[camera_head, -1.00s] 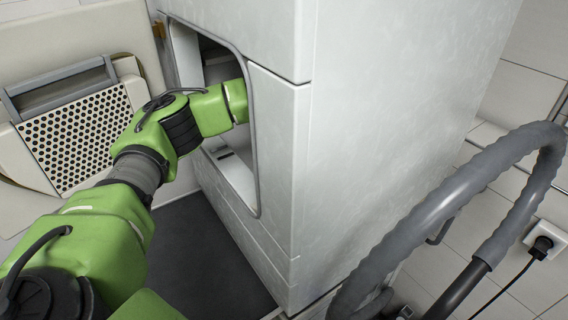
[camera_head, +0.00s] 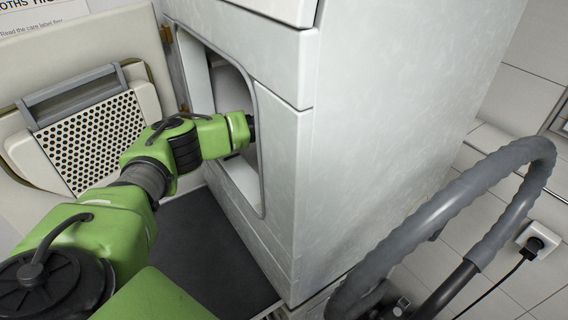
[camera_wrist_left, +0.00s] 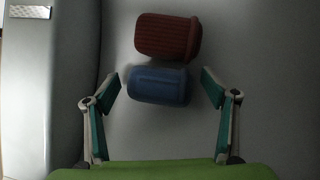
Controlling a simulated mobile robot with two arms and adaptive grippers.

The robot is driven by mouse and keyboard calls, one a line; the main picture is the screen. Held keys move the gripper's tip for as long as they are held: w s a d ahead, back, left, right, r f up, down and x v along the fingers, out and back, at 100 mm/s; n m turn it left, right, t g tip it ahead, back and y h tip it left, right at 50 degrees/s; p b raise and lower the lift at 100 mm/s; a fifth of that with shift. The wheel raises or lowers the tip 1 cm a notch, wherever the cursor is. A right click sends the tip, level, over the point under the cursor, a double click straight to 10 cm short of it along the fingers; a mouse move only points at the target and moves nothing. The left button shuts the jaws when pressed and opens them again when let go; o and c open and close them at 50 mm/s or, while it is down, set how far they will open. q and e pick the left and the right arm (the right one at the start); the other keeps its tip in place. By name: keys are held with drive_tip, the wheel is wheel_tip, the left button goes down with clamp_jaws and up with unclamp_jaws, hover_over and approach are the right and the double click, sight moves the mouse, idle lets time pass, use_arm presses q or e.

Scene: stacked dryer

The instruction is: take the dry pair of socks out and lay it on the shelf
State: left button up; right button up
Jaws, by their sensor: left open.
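In the left wrist view, a dark red ribbed roll (camera_wrist_left: 167,37), which looks like a rolled pair of socks, lies inside the pale dryer drum. A blue roll (camera_wrist_left: 159,85) lies just below it in the picture, touching or nearly so. Which of them is dry I cannot tell. My left gripper (camera_wrist_left: 163,80) is open, with its fingers on either side of the blue roll and apart from it. In the head view my left arm reaches into the dryer opening (camera_head: 264,165), which hides the gripper and the rolls. My right gripper is out of view.
The open dryer door (camera_head: 95,135) with its perforated panel stands at the left. The white dryer cabinet (camera_head: 390,130) fills the middle. A grey hose (camera_head: 440,210) curves at the right near a plug (camera_head: 537,243).

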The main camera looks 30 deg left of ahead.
use_arm(q)
drive_tip(key=c, duration=1.2)
drive_tip(key=shift+r, duration=0.1)
drive_tip(key=shift+r, duration=0.2)
wheel_tip(320, 180, up, 8)
drive_tip(key=b, duration=0.4)
drive_tip(key=shift+r+b, duration=0.25)
drive_tip(key=shift+b, duration=0.15)
drive_tip(key=shift+r, duration=0.55)
